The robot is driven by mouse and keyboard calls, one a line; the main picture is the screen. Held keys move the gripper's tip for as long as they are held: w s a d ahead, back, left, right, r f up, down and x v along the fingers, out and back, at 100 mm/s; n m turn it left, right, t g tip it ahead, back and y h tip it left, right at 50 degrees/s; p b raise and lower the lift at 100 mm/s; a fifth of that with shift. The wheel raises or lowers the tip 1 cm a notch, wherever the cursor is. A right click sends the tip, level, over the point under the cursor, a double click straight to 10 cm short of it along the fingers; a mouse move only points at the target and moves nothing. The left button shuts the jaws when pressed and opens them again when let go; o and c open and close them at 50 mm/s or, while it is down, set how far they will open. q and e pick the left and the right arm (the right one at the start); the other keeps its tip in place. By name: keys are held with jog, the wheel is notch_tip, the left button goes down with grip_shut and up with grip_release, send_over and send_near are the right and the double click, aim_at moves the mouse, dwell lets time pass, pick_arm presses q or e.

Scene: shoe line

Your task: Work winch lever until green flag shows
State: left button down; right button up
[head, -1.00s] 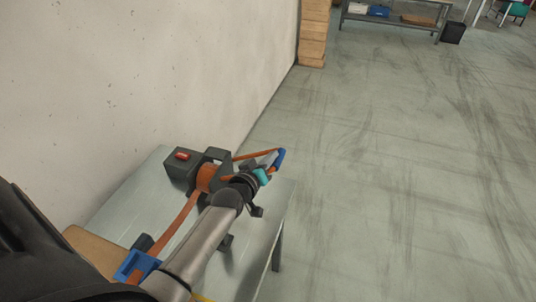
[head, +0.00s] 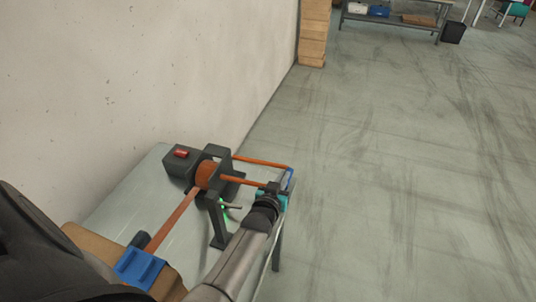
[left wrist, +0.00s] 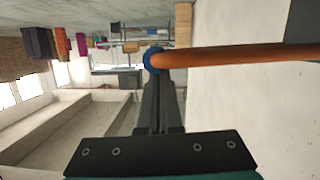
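The winch has an orange drum (head: 204,175) in a dark frame on a grey table. Its orange lever has two bars joined by a blue handle (head: 289,178), which points to the right. My left gripper (head: 277,187) is at the handle. In the left wrist view, its dark fingers meet the blue handle end (left wrist: 153,59) beside an orange lever bar (left wrist: 235,55) and appear shut on it. A red marker (head: 181,153) shows on the dark box; no green flag shows there. My right gripper cannot be made out.
An orange strap (head: 176,220) runs from the drum to a blue block (head: 139,268) by a brown box. The grey table (head: 130,200) stands near the wall. A small green glow (head: 223,211) shows below the drum. Open floor (head: 400,190) lies to the right.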

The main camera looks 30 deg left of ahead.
pick_arm(q)
jog(key=shift+d+f+m+b, duration=0.2)
jog(key=shift+f+m+b, duration=0.2)
jog(key=shift+f, duration=0.6)
jog(key=shift+s+f, duration=0.2)
jog(key=shift+r+p, duration=0.55)
notch_tip(320, 180, up, 4)
jog(key=p, duration=0.2)
jog(key=shift+a+f+p, duration=0.1)
jog(key=shift+p, duration=0.3)
jog(key=p+v, duration=0.2)
jog(key=v, duration=0.7)
jog(key=shift+s+d, duration=0.25)
jog(key=shift+s, duration=0.05)
jog(key=shift+y, duration=0.3)
